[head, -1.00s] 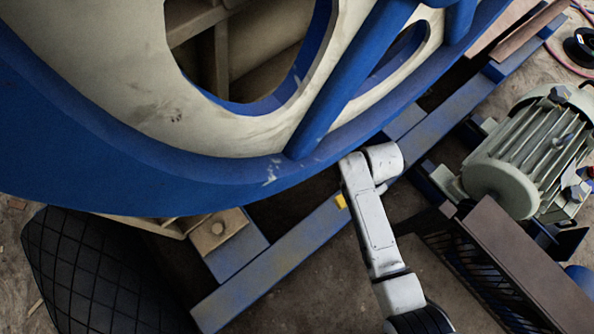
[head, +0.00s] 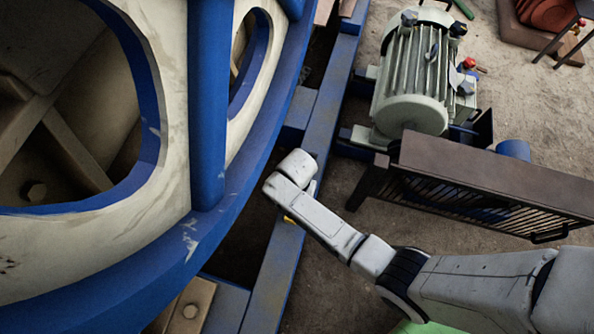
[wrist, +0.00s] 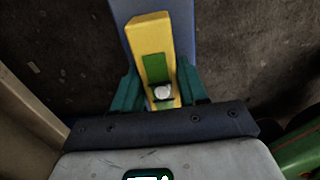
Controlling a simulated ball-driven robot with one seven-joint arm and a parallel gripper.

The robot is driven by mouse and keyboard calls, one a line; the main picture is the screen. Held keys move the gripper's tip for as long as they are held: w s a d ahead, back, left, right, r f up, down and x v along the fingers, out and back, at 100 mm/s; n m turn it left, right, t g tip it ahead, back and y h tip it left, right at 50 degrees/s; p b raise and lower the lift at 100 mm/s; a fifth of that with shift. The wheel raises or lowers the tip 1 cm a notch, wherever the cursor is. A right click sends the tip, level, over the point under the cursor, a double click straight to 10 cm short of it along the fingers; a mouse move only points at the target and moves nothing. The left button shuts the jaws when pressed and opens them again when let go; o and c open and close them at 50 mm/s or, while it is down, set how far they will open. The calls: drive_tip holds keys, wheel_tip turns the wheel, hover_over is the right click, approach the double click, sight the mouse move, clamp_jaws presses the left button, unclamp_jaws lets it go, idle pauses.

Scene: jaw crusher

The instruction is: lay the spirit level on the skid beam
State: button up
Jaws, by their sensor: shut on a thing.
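The spirit level (wrist: 151,45) is a yellow bar with a green patch and a round white spot, seen in the wrist view. My gripper (wrist: 159,88) is shut on it, with a teal finger on each side. The skid beam (wrist: 191,28) is the blue strip directly behind the level, roughly in line with it. In the head view the skid beam (head: 272,278) runs along beside the blue flywheel. Only a small yellow bit of the level (head: 288,220) shows there, at the beam, mostly hidden by my arm. I cannot tell whether the level touches the beam.
The large blue and cream flywheel (head: 208,105) stands close on the left of the beam. A grey-green motor (head: 412,85) and a brown guard with a grille (head: 490,172) stand to the right. Bare floor (head: 525,110) shows beyond them.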

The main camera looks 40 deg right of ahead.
wheel_tip(320, 180, down, 3)
drive_tip(key=shift+b, duration=0.6)
drive_tip(key=shift+r, duration=0.1)
drive_tip(key=o, duration=1.2)
drive_tip(key=shift+o, duration=0.2)
wheel_tip(320, 180, up, 12)
drive_tip(key=p, duration=0.6)
